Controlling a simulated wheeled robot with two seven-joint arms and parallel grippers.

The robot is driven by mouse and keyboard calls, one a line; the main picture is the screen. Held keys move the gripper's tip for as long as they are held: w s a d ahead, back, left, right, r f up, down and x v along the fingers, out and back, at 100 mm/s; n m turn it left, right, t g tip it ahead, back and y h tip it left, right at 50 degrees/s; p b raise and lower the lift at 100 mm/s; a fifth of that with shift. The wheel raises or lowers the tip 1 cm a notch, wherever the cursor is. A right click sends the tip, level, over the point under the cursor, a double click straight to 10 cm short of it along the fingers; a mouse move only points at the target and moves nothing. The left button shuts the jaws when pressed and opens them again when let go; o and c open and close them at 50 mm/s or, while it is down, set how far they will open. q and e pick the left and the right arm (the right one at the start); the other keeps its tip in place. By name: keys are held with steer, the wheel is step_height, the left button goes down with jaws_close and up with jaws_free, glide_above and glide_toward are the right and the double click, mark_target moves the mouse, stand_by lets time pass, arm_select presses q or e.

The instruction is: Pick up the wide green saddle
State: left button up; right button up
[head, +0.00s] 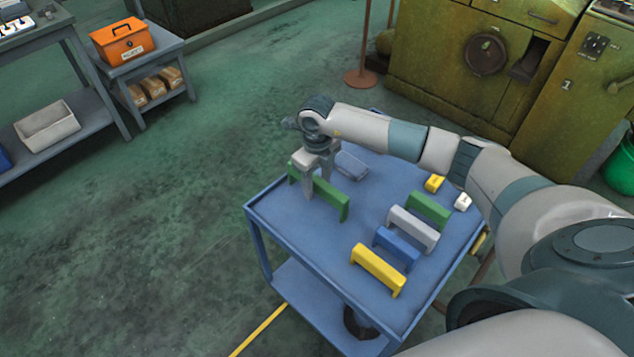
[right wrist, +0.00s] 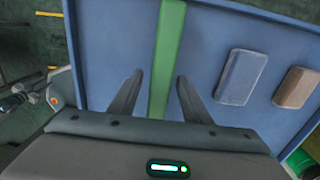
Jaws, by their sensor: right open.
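The wide green saddle (head: 332,196) is a long green bar near the far left edge of the blue table. My right gripper (head: 317,178) is down over it, with one finger in front of its near side. In the right wrist view the green saddle (right wrist: 168,45) runs between the two open fingers (right wrist: 158,88), with a gap visible on each side. The far finger is mostly hidden in the head view. My left gripper is not in view.
On the blue table (head: 290,235), a shorter green saddle (head: 429,207), a grey one (head: 413,228), a blue one (head: 397,246) and a yellow one (head: 378,270) stand to the right. A grey-blue block (head: 352,165) lies behind my gripper. The table's front left is clear.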

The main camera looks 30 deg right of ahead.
steer(key=shift+f, duration=1.1)
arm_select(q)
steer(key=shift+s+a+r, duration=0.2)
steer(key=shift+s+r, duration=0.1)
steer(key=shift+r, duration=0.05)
arm_select(e)
jaws_close()
